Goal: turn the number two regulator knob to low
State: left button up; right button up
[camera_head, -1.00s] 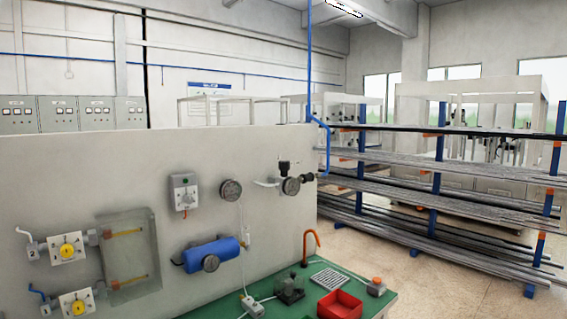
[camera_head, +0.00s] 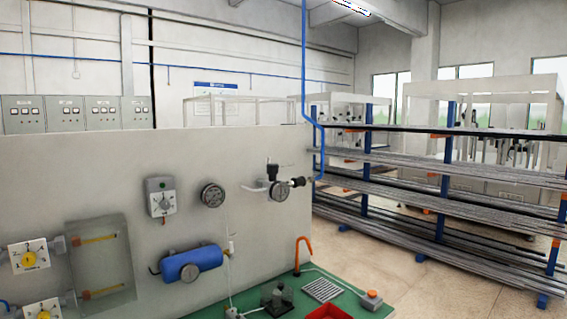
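Two regulator plates with yellow knobs are on the grey panel at the left: an upper yellow knob (camera_head: 29,259) and a lower yellow knob (camera_head: 43,315), which is cut by the bottom edge. Their number labels and settings are too small to read. A clear box with two yellow tubes (camera_head: 100,262) is mounted just right of them. Neither of my grippers shows in the view.
The panel (camera_head: 130,185) also carries a switch box (camera_head: 160,197), a round gauge (camera_head: 212,195), a valve gauge (camera_head: 279,191) and a blue tank (camera_head: 193,262). A green bench (camera_head: 350,300) holds a red tray (camera_head: 329,312). A bar rack (camera_head: 440,185) stands right, beside open floor.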

aim_at(271, 168)
jog(key=i+l, duration=0.2)
jog(key=l, duration=0.2)
jog(key=i+l+u, duration=0.1)
jog(key=i+l, duration=0.35)
jog(key=l, duration=0.3)
jog(key=i+l, duration=0.2)
jog(key=l, duration=0.2)
jog(key=i+l+u, duration=0.1)
jog(key=l, duration=0.3)
jog(key=i+l, duration=0.25)
jog(key=l, duration=0.15)
jog(key=i+l, duration=0.2)
jog(key=l, duration=0.2)
jog(key=i+l+u, duration=0.1)
jog(key=l, duration=0.35)
jog(key=i, duration=0.1)
